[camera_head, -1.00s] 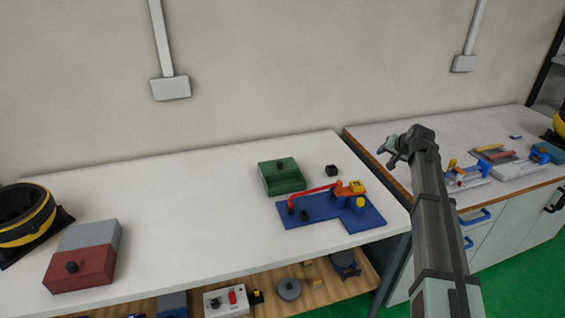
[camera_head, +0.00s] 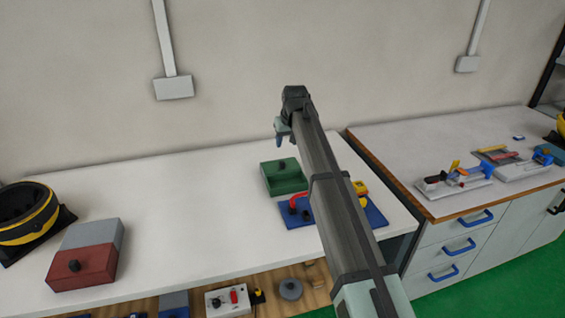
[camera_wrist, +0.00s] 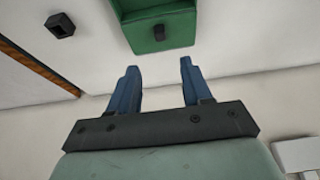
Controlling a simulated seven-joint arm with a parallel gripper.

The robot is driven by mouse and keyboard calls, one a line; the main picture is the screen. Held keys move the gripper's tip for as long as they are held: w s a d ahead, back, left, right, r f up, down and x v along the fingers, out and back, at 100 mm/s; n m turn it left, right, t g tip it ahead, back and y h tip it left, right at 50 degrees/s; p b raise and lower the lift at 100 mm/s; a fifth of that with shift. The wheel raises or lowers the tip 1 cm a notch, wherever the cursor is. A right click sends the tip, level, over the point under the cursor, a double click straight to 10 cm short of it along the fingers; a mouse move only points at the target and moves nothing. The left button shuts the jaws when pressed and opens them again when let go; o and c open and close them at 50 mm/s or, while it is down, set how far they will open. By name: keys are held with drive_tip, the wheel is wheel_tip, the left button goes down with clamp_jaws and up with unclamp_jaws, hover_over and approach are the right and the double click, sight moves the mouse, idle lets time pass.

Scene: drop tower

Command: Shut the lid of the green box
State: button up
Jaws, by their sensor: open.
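The green box (camera_head: 285,180) stands on the white bench, right of its middle and toward the back. It also shows at the top edge of the wrist view (camera_wrist: 165,42), partly cut off. A dark knob (camera_wrist: 158,33) is on its near part there, with what looks like a rimmed hollow beyond. I cannot tell how far the lid stands open. My gripper (camera_head: 279,138) points down above and behind the box, apart from it. In the wrist view its two blue fingers (camera_wrist: 159,68) are spread with nothing between them.
A small black block (camera_wrist: 60,25) is near the box. A red box (camera_head: 80,268) stands far left. The bench between is clear.

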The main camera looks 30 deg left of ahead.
sight(282, 162)
drive_tip(key=x, duration=1.3)
drive_tip(key=shift+a+f, duration=0.15)
drive_tip(key=shift+f, duration=0.15)
drive_tip(key=shift+c, duration=0.4)
clamp_jaws()
